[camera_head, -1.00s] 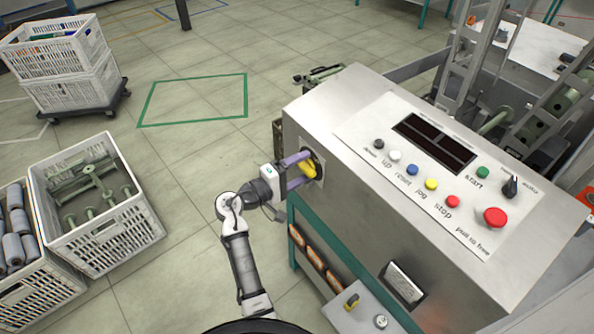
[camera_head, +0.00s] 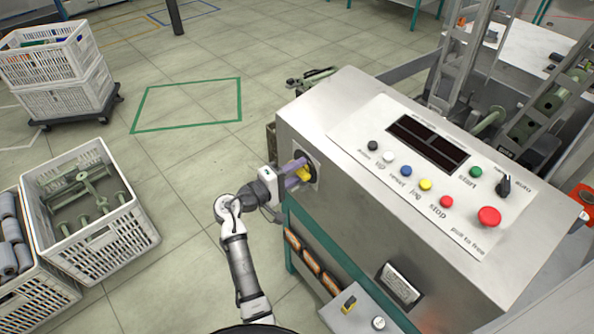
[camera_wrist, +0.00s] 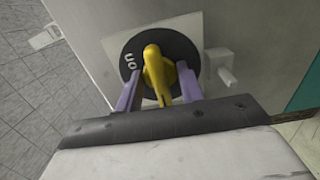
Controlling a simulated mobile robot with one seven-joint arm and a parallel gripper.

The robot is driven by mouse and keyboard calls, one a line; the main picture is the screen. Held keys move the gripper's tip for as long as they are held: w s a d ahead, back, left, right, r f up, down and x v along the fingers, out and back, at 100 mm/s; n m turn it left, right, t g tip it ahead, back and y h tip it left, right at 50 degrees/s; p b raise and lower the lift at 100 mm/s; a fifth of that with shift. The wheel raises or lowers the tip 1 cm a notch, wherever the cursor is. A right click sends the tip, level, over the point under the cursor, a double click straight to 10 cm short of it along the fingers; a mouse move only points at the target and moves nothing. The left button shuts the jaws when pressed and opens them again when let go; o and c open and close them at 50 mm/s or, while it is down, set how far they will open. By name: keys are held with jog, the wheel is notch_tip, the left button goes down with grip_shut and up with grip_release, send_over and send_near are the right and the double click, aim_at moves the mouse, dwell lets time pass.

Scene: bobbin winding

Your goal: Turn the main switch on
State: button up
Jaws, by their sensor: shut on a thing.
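The main switch is a yellow handle (camera_wrist: 157,72) on a round black plate (camera_wrist: 182,47), fixed to the left side of the metal cabinet. In the head view the handle (camera_head: 304,172) is partly hidden by my fingers. My gripper (camera_wrist: 158,88) has its two purple fingers on either side of the handle and is shut on it. It also shows in the head view (camera_head: 299,174), reaching the cabinet side from the left.
The cabinet top (camera_head: 345,95) carries a dark display (camera_head: 428,143), coloured buttons and a red stop knob (camera_head: 489,217). A small grey block (camera_wrist: 220,65) sticks out beside the switch. White crates (camera_head: 95,240) stand at the left; the floor between is clear.

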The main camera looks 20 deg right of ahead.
jog(key=shift+c, duration=1.2)
jog(key=shift+f+b, duration=0.1)
jog(key=shift+b, duration=0.35)
jog(key=shift+m+b, duration=1.6)
jog(key=shift+b, duration=0.5)
jog(key=shift+m+b, duration=0.3)
